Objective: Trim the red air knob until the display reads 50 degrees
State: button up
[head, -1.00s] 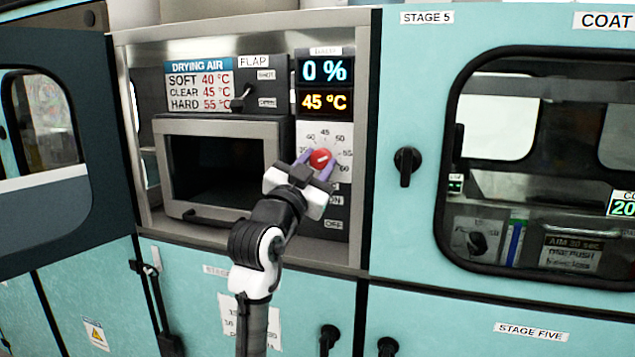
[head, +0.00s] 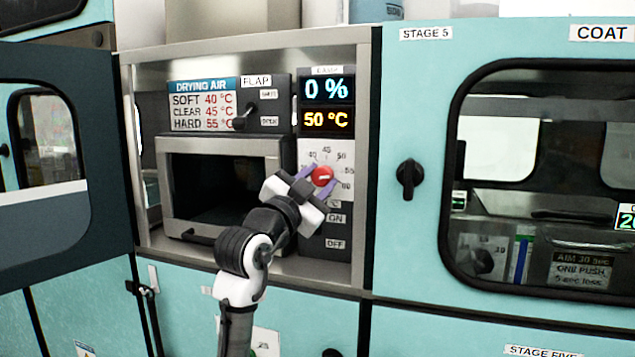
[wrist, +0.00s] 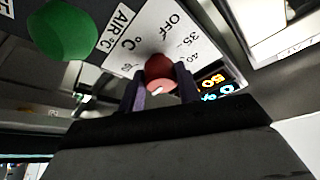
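The red air knob (head: 322,176) sits on a white dial plate with printed numbers, below the displays. The amber temperature display (head: 327,121) reads 50 °C. My gripper (head: 317,180) is at the dial, tilted, with one purple finger on each side of the knob. In the wrist view the red knob (wrist: 160,72) lies between the two fingertips of my gripper (wrist: 160,88), which look closed against its sides. The display (wrist: 212,80) shows there upside down, partly behind my gripper. My gripper hides part of the dial plate.
A blue display (head: 325,89) above reads 0 %. A drying air chart (head: 202,105) and a flap lever (head: 245,118) are to the left, above a dark oven-like chamber (head: 225,180). A green button (wrist: 62,30) is close to the knob. An open door (head: 65,165) stands at the left.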

jog(key=o, duration=0.4)
jog(key=b+v, duration=0.4)
jog(key=v, duration=0.9)
jog(key=shift+s+a, duration=0.25)
jog(key=shift+s, duration=0.05)
jog(key=shift+f, duration=0.1)
